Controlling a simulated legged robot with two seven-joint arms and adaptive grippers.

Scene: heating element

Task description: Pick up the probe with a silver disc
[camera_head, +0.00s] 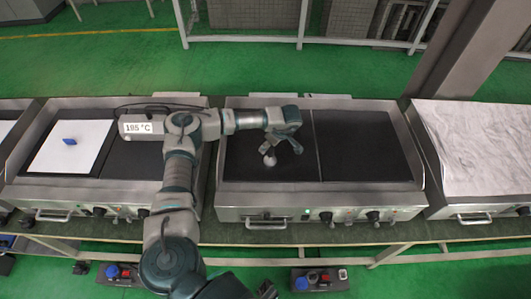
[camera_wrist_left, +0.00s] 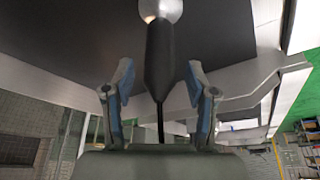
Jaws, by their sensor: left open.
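The probe has a dark tapered handle (camera_wrist_left: 160,60) and a round silver disc (camera_wrist_left: 161,9) at its far end. In the head view the silver disc (camera_head: 269,161) shows over the dark left plate of the middle griddle; I cannot tell whether it touches the plate. My left gripper (camera_head: 281,149) is over the same plate. In the left wrist view its two blue-padded fingers (camera_wrist_left: 160,84) are open, one on each side of the handle, with gaps visible. The handle's thin rear end runs toward the gripper's palm. My right gripper is not seen.
The middle griddle (camera_head: 365,200) has two dark plates; its right plate (camera_head: 360,145) is bare. The left griddle carries a white sheet (camera_head: 72,150) with a blue object (camera_head: 69,141). A silvery cover (camera_head: 475,145) lies on the right griddle.

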